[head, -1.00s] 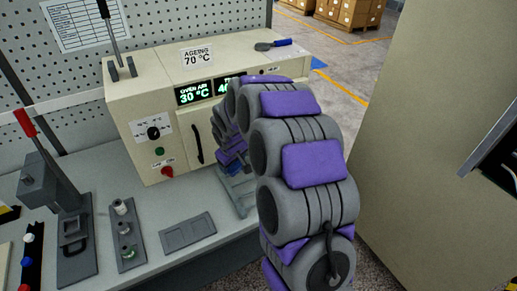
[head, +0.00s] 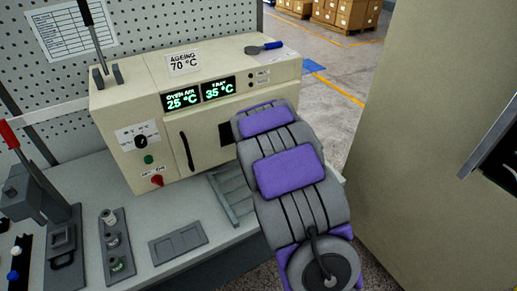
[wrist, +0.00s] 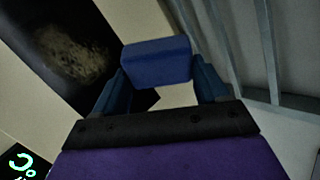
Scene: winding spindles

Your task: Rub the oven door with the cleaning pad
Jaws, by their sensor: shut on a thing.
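The cream oven (head: 205,65) stands on the bench in the head view. Its front door (head: 205,152) is shut and has a black handle (head: 187,152) at its left. A dark window (head: 226,132) in the door is partly hidden by my arm. In the wrist view the dark window carries a brownish smudge (wrist: 70,50). My gripper (wrist: 158,72) is shut on a blue cleaning pad (wrist: 155,58), held between its two blue fingers. The pad overlaps the window's edge in this view; whether it touches the door I cannot tell. My arm hides the gripper in the head view.
A grey slotted rack (head: 228,198) lies on the bench below the door; its bars also show in the wrist view (wrist: 270,55). A blue-handled tool (head: 262,48) lies on the oven top. A lever press (head: 45,205) stands left. A large beige panel (head: 425,110) stands right.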

